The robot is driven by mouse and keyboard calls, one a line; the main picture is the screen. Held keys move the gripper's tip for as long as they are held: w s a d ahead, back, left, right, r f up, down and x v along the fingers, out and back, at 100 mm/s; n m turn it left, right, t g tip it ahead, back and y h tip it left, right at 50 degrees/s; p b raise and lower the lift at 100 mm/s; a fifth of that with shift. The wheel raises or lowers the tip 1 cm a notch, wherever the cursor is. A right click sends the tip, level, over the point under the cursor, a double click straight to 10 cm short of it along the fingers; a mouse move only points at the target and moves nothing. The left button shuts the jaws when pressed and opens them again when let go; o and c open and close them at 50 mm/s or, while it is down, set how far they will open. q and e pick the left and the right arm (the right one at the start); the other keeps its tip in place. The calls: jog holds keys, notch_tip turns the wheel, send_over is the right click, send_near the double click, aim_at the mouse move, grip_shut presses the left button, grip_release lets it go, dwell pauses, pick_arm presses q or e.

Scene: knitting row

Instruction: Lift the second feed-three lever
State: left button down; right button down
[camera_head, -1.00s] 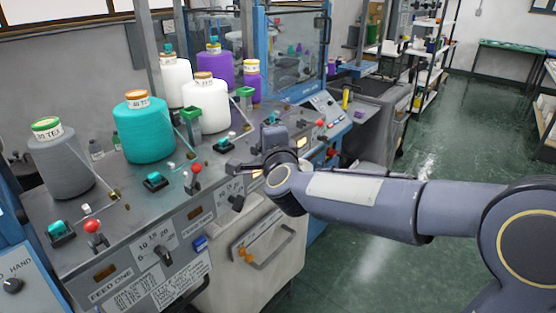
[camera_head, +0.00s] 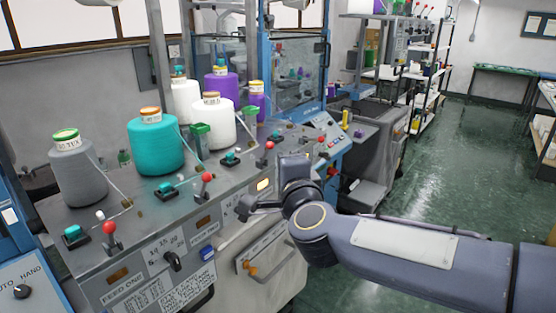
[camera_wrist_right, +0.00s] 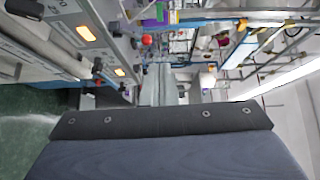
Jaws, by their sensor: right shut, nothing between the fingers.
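Several red-knobbed levers stand along the grey machine's sloping front: one at the near left (camera_head: 109,228), one in the middle (camera_head: 206,178) and one farther right (camera_head: 269,147). The near panel reads FEED ONE; I cannot read a feed-three label. My right gripper (camera_head: 246,208) is shut and empty, in front of the panel, below and left of the farther lever and apart from the knobs. A red knob (camera_wrist_right: 147,40) also shows in the right wrist view, beyond my dark wrist part, which fills the bottom. My left gripper is not in view.
Grey (camera_head: 78,175), teal (camera_head: 155,145) and white (camera_head: 213,125) yarn cones stand on the machine top behind the levers. A black dial (camera_head: 172,261) and a lit amber window (camera_head: 264,185) are on the front panel. The green floor at right is open.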

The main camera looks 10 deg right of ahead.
jog(key=shift+s+r, duration=0.1)
jog(key=shift+s, duration=0.9)
jog(key=shift+d, duration=0.1)
jog(key=s+d+f+n+g+y, duration=0.2)
jog(key=s+f+n+g, duration=0.4)
jog(key=s+f, duration=0.5)
jog(key=s+d+f+n+g+y, duration=0.1)
jog(key=s+d+f+n+g, duration=0.4)
jog(key=s+f+n, duration=0.5)
jog(key=s+f+g, duration=0.1)
jog(key=s, duration=0.4)
jog(key=shift+s+f+y, duration=0.2)
jog(key=shift+y, duration=0.2)
jog(key=shift+w, duration=0.1)
